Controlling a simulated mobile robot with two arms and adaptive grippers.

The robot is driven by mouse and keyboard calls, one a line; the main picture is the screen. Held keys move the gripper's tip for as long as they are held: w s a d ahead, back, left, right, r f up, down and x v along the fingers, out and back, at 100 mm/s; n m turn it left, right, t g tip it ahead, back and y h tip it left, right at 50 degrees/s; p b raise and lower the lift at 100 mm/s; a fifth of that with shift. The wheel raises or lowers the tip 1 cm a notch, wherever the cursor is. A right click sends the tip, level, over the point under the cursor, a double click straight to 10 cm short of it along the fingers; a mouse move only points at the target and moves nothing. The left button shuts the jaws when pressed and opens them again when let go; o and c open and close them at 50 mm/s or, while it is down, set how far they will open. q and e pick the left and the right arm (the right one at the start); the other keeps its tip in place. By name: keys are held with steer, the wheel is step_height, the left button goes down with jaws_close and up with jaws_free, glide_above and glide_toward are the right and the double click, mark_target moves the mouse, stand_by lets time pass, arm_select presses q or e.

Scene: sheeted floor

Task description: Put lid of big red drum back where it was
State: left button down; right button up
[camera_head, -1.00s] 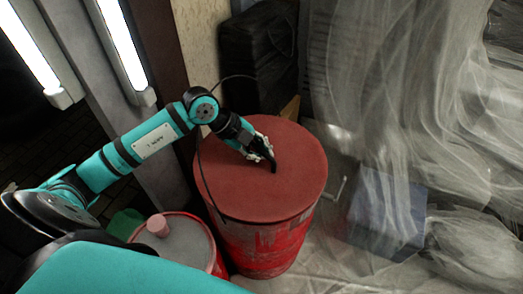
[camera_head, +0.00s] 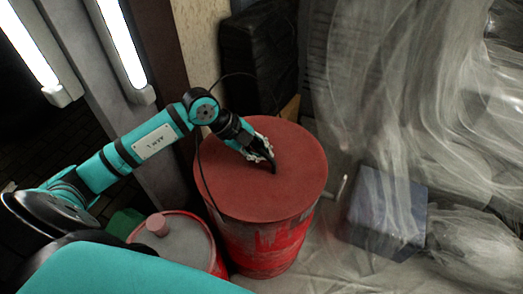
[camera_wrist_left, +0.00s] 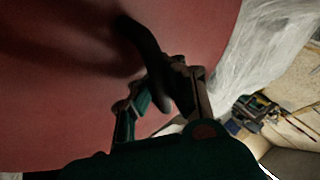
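The big red drum (camera_head: 262,246) stands upright on the sheeted floor in the head view. Its flat red lid (camera_head: 285,195) covers its top, and I cannot tell whether it is fully seated. My left gripper (camera_head: 268,158) is over the middle of the lid, at a dark curved handle-like piece. In the left wrist view, the fingers (camera_wrist_left: 165,92) close together on this dark curved piece (camera_wrist_left: 145,45), with the red lid (camera_wrist_left: 60,110) filling the left and top. The contact is dark and partly hidden. My right gripper is not in view.
A smaller red drum (camera_head: 215,256) with a grey top and a pink knob (camera_head: 157,225) stands close on the left. A blue box (camera_head: 385,208) under thin sheeting lies to the right. A dark stack (camera_head: 258,55) stands behind. Bright lamps (camera_head: 125,45) hang at upper left.

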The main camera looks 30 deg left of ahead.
arm_select(q)
steer(key=shift+f, duration=0.1)
steer(key=c, duration=1.4)
jaws_free()
steer(key=shift+f, duration=0.1)
steer(key=v, duration=1.2)
